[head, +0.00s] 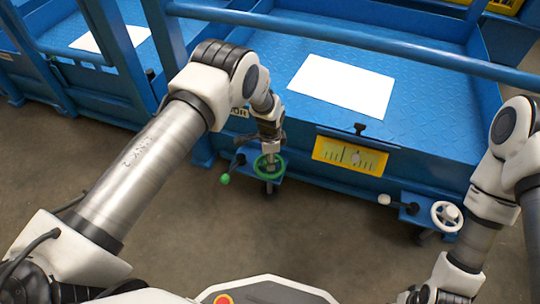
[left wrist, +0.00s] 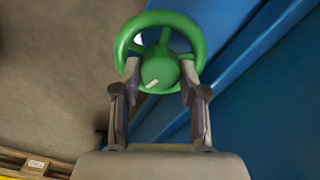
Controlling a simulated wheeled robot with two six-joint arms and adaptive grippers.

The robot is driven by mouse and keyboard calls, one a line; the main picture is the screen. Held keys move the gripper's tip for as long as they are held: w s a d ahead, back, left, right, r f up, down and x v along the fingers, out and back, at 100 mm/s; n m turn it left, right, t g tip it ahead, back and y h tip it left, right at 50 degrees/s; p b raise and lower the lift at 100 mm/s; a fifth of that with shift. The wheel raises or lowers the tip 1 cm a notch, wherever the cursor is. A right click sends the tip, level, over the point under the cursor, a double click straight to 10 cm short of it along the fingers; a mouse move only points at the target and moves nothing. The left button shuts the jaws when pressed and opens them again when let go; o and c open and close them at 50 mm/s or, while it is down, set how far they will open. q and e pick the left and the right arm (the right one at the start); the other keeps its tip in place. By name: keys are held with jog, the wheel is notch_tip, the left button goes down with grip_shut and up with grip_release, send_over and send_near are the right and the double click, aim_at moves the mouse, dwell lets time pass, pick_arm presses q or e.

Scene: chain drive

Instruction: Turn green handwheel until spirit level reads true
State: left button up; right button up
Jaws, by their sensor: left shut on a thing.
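The green handwheel (head: 259,172) sits low on the front of the blue platform, on a small blue bracket. In the left wrist view the handwheel (left wrist: 124,42) shows its rim, spokes and a round hub with a pale mark. My left gripper (head: 269,154) reaches down onto it from above. In the left wrist view the fingers of the gripper (left wrist: 160,76) are shut on the wheel, one on each side of the hub. The yellow spirit level (head: 330,151) is on the platform front, with dark tick marks and a pale spot near its middle. The exact reading is too small to tell.
A green-knobbed lever (head: 225,179) stands left of the green wheel. A white handwheel (head: 437,217) and white-knobbed lever (head: 384,199) are at the right. A white sheet (head: 343,86) lies on the platform (head: 430,118). A blue rail (head: 330,37) crosses above. The floor in front is clear.

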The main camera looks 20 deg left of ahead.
pick_arm(q)
jog(key=n+p, duration=0.1)
jog(key=n, duration=0.4)
jog(key=shift+n, duration=0.3)
dwell(0.4)
jog(key=o, duration=1.1)
jog(key=shift+o, duration=0.2)
jog(key=shift+r, duration=0.1)
notch_tip(320, 180, up, 12)
